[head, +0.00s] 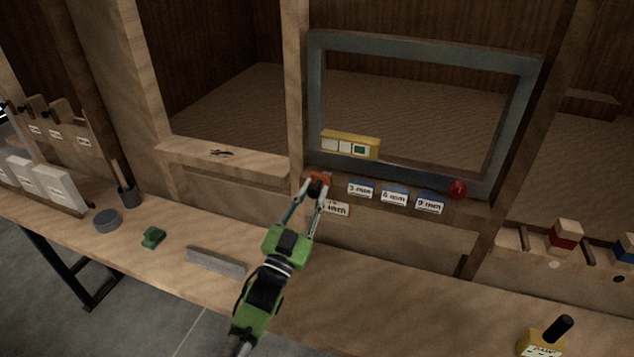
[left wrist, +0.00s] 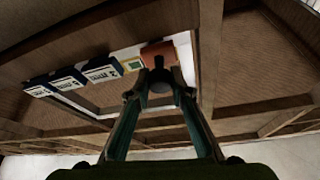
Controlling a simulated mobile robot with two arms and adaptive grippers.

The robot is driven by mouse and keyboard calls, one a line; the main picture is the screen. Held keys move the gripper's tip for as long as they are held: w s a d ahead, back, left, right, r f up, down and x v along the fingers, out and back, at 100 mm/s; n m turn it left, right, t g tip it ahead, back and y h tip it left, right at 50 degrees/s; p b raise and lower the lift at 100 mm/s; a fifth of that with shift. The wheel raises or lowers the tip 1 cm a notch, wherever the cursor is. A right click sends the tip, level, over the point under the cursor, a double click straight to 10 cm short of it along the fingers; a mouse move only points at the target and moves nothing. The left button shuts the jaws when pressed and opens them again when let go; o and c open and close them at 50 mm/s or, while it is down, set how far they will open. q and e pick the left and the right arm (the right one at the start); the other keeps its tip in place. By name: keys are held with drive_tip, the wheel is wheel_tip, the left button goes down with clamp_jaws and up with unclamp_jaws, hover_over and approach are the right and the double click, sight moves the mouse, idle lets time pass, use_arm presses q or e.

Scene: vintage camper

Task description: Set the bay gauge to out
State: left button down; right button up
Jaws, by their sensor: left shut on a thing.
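I cannot tell for sure which thing is the bay gauge. My left gripper (head: 316,190) is at the lower left corner of the grey window frame (head: 420,47), shut on a small orange piece with a dark knob (head: 322,177). In the left wrist view the orange piece (left wrist: 157,52) is just beyond the fingertips (left wrist: 160,88), with the dark knob between them. Blue-and-white blocks marked in mm (head: 395,197) sit in a row to its right, and a white mm label (head: 338,209) is partly hidden by the fingers. My right gripper is not in view.
A yellow strip with white squares and a green one (head: 350,143) lies at the window's lower edge. A red knob (head: 458,188) is at the right. The wooden bench holds a grey bar (head: 216,261), a green piece (head: 153,237) and a grey disc (head: 107,221).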

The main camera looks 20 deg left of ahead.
use_arm(q)
drive_tip(key=shift+f, duration=0.2)
drive_tip(key=c, duration=1.8)
unclamp_jaws()
drive_tip(key=shift+s, duration=0.15)
drive_tip(key=shift+s+r, duration=0.1)
drive_tip(key=shift+r, duration=0.1)
drive_tip(key=shift+s+a+f, duration=0.1)
drive_tip(key=shift+s+f, duration=0.2)
drive_tip(key=shift+s, duration=0.05)
drive_tip(key=v, duration=1.1)
drive_tip(key=shift+s+r, duration=0.1)
drive_tip(key=shift+s, duration=0.05)
